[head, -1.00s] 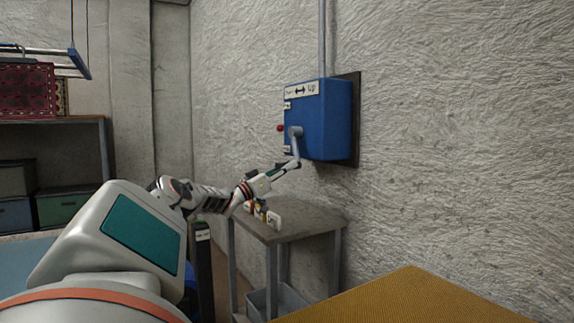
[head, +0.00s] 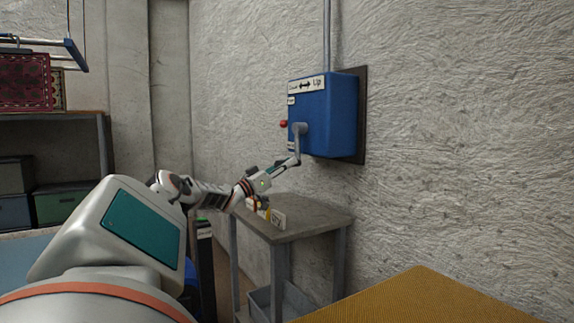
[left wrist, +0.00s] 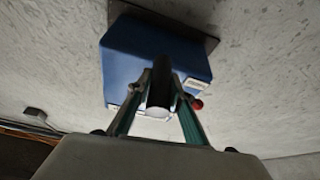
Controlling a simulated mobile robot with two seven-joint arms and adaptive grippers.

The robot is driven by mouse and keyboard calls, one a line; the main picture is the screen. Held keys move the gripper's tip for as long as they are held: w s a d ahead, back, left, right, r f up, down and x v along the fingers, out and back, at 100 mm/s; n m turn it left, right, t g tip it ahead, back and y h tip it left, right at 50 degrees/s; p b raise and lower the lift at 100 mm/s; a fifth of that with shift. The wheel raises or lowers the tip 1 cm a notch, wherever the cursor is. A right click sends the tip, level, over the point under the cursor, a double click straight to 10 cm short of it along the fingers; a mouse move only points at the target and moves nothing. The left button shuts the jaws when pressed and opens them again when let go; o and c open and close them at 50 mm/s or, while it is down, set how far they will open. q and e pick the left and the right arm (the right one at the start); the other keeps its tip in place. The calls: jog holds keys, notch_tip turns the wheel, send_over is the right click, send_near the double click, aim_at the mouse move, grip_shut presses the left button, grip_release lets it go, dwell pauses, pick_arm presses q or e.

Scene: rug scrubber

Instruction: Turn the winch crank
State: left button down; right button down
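The winch is a blue box (head: 330,115) on the wall in the head view, with an "Up" arrow label on its front. Its grey crank (head: 298,142) hangs down from the hub on the box's front. My left gripper (head: 293,162) is at the crank's lower end. In the left wrist view my left gripper (left wrist: 160,98) has a finger on each side of the dark crank handle (left wrist: 160,80) and looks shut on it. The blue box (left wrist: 130,55) is behind the handle. My right gripper is not in view.
A red knob (head: 284,124) sticks out beside the box. A grey side table (head: 305,218) with small items stands below it. A yellow-brown textured surface (head: 415,300) is at the front right. Shelves with bins (head: 62,205) stand at left.

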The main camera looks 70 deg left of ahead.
pick_arm(q)
jog(key=c, duration=1.8)
grip_release()
jog(key=shift+r, duration=0.1)
jog(key=shift+c, duration=0.2)
jog(key=shift+s+d, duration=0.1)
jog(key=shift+s+d+f, duration=0.2)
jog(key=shift+s+f, duration=0.15)
jog(key=shift+s, duration=0.05)
jog(key=v, duration=1.1)
jog(key=shift+a, duration=0.2)
